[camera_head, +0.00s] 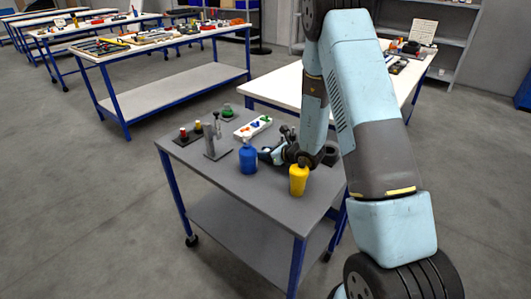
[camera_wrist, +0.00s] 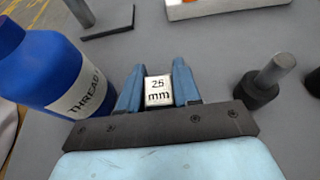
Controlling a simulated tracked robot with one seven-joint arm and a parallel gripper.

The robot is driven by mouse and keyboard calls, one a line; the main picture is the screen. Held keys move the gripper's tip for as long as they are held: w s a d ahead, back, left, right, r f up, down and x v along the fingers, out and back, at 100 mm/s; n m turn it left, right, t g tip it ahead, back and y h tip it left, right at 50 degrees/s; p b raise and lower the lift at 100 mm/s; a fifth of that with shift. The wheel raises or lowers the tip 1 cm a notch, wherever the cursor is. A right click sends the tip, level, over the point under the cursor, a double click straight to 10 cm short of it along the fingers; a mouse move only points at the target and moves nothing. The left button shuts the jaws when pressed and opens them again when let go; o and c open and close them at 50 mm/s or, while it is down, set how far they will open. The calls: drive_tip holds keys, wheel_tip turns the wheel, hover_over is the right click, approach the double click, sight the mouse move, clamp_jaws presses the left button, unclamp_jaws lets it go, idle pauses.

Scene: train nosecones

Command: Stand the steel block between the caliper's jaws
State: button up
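The steel block (camera_wrist: 158,91), pale and marked "25 mm", sits between the two blue fingers of my gripper (camera_wrist: 158,75) in the wrist view. The fingers appear to press on its sides; its underside is hidden. In the head view my gripper (camera_head: 266,155) is low over the grey table, just right of the blue bottle, and the block cannot be made out there. A grey upright on a dark base plate (camera_head: 216,154), probably the caliper, stands left of the blue bottle. Its foot also shows at the top left of the wrist view (camera_wrist: 80,12); its jaws cannot be made out.
A blue bottle (camera_head: 248,158) stands close left of my gripper. A yellow bottle (camera_head: 299,180) stands nearer the front edge. A white tray (camera_head: 253,127) with coloured pieces lies behind. A steel peg in a dark base (camera_wrist: 265,84) is to the right. The front left tabletop is clear.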

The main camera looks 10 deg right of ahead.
drive_tip(key=o, duration=0.4)
drive_tip(key=shift+r, duration=0.1)
